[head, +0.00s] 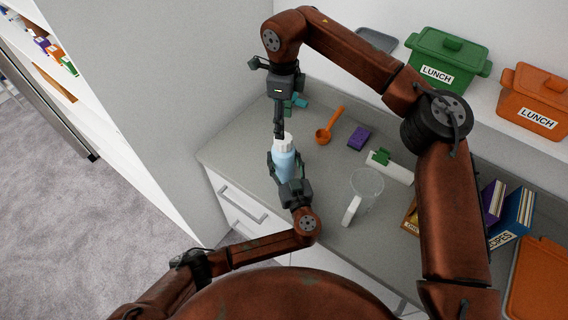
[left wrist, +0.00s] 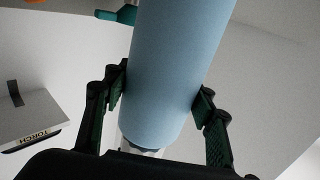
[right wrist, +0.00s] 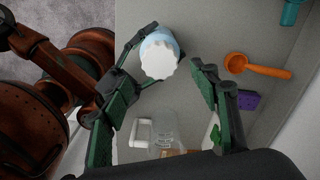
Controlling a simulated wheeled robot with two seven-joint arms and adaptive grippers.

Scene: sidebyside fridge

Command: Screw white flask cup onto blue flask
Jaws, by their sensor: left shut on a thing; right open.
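The blue flask (head: 285,164) stands upright near the counter's front edge, with the white flask cup (head: 283,141) on its top. How tightly the cup is seated cannot be told. My left gripper (head: 284,168) is shut on the flask's body from the front; the flask (left wrist: 172,70) fills the middle of the left wrist view between the fingers. My right gripper (head: 279,132) points down just above the cup, open. In the right wrist view the ridged cup (right wrist: 159,59) shows between and beyond the open fingers, nearer the left one.
An orange scoop (head: 327,131), a purple sponge (head: 359,138), a green-and-white item (head: 381,157) and a clear jug (head: 366,186) stand right of the flask on the counter. A teal object (head: 298,101) lies behind. Books (head: 513,213) and lunch boxes (head: 446,57) are further right.

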